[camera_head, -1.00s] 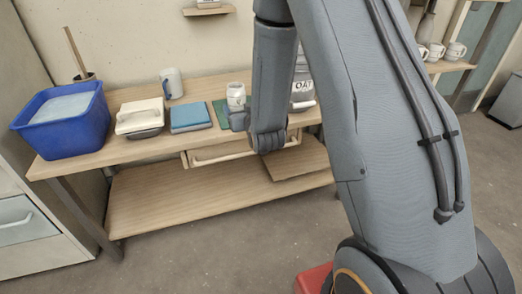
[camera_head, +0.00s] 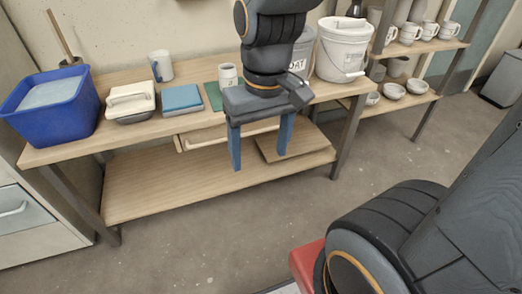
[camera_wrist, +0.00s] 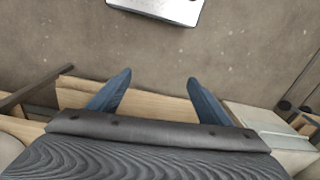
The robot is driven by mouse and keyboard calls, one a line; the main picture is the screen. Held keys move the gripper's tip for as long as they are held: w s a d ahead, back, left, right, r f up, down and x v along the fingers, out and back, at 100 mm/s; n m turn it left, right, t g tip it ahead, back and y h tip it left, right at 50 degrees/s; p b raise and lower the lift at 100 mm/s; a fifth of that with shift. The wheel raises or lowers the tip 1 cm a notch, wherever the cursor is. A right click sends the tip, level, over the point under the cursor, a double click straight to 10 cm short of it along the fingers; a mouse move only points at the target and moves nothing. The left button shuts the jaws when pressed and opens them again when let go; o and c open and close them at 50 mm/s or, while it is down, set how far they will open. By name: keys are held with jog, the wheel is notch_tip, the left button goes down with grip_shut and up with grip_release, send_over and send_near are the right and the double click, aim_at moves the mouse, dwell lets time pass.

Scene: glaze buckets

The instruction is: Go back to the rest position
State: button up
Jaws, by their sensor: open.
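My gripper (camera_head: 261,160) hangs in front of the workbench (camera_head: 150,139) in the head view, fingers pointing down. Its two blue fingers are apart with nothing between them. In the wrist view the same fingers (camera_wrist: 158,82) show spread, with wooden boards and bare floor beyond. A grey bucket (camera_head: 301,52) and a white lidded bucket (camera_head: 342,50) stand on the bench behind and to the right of my gripper. The grey bucket is partly hidden by my wrist.
The bench also holds a blue tub (camera_head: 52,112), a white-handled container (camera_head: 130,101), a blue book-like block (camera_head: 182,101) and mugs (camera_head: 161,66). A shelf (camera_head: 425,47) with cups and bowls (camera_head: 394,91) stands right. The floor (camera_head: 220,235) in front is clear.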

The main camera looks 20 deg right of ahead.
jog(key=shift+s+a+r, duration=0.1)
jog(key=shift+s, duration=0.5)
dwell(0.3)
jog(key=d+r+m+p, duration=0.1)
jog(key=d+r+p, duration=0.4)
jog(key=p, duration=0.7)
jog(key=shift+s+r+p, duration=0.3)
jog(key=shift+s+r, duration=0.05)
jog(key=shift+r, duration=0.4)
